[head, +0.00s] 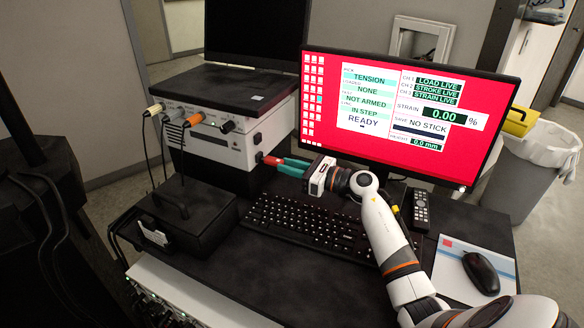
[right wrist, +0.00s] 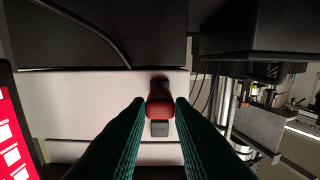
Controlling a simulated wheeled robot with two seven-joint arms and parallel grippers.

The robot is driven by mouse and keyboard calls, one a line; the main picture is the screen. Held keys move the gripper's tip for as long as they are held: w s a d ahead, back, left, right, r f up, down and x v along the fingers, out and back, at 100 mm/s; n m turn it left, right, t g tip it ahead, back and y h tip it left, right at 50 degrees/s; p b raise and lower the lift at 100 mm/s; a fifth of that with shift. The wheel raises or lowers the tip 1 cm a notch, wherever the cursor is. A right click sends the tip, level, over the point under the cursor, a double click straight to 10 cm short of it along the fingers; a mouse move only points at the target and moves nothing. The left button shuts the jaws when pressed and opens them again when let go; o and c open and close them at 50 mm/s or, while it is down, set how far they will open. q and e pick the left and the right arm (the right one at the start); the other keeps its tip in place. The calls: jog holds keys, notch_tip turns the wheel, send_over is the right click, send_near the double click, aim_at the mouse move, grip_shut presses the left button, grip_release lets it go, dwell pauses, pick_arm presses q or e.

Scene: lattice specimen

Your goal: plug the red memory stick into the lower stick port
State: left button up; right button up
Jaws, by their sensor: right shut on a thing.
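My right gripper (head: 283,163) has teal fingers and is shut on the red memory stick (head: 270,160). The stick points left at the right end of the pale instrument box (head: 215,148). In the right wrist view the stick (right wrist: 159,105) sits between the fingertips (right wrist: 160,102), in front of a pale panel (right wrist: 90,105). A dark square (right wrist: 159,128) and a dark part at the stick's far end (right wrist: 159,80) show in line with it. Whether the stick is in a port, and which one, I cannot tell. The monitor (head: 405,112) reads "NO STICK". My left gripper is not in view.
A laptop (head: 225,85) lies on the box, with several cabled plugs (head: 190,120) on its front left. A black case (head: 185,215), a remote (head: 421,208) and a mouse (head: 481,272) are on the desk.

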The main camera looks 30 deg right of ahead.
jog(key=shift+w+a, duration=0.3)
jog(key=shift+w, duration=0.15)
dwell(0.3)
jog(key=shift+r, duration=0.1)
dwell(0.4)
jog(key=o, duration=0.5)
jog(key=shift+c, duration=0.2)
jog(key=o, duration=0.5)
jog(key=shift+w+a, duration=0.15)
jog(key=shift+w, duration=0.1)
jog(key=o, duration=0.5)
jog(key=shift+s, duration=0.1)
jog(key=shift+s, duration=0.1)
jog(key=b+v, duration=0.1)
jog(key=v, duration=0.4)
